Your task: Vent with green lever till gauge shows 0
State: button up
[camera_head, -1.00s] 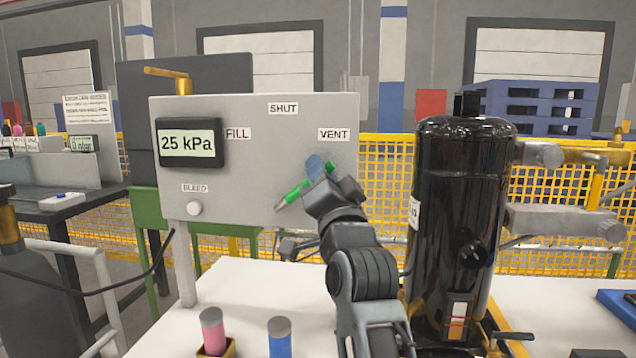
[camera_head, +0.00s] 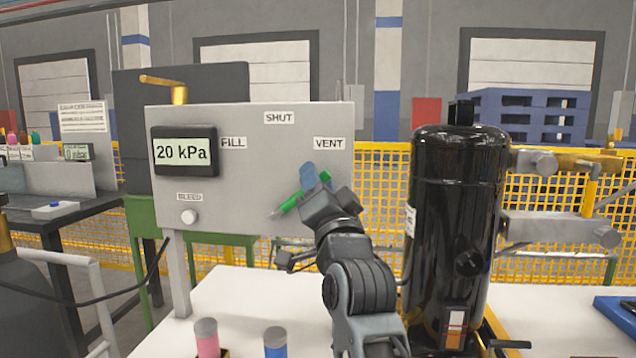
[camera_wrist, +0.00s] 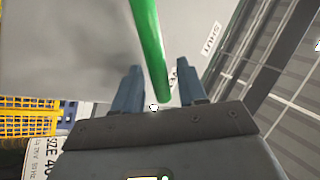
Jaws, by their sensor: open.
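The green lever (camera_head: 286,207) is on the grey panel (camera_head: 250,180), slanting from lower left up to the right toward the VENT label (camera_head: 329,143). The gauge (camera_head: 185,152) reads 20 kPa. My gripper (camera_head: 312,182) is at the panel by the lever's upper right part, which it partly hides. In the wrist view the lever (camera_wrist: 150,50) runs down between the two blue fingers of my open gripper (camera_wrist: 158,88). Clear gaps show on both sides of the lever there; I cannot tell whether a finger touches it.
SHUT (camera_head: 279,118) and FILL (camera_head: 233,143) labels and a white bleed button (camera_head: 189,216) are on the panel. A black compressor (camera_head: 455,230) stands close right of my arm. Pink (camera_head: 207,338) and blue (camera_head: 275,342) cylinders stand on the white table in front.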

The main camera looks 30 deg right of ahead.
jog(key=b+v, duration=0.2)
jog(key=v, duration=0.5)
jog(key=shift+s, duration=0.2)
jog(key=shift+f, duration=0.1)
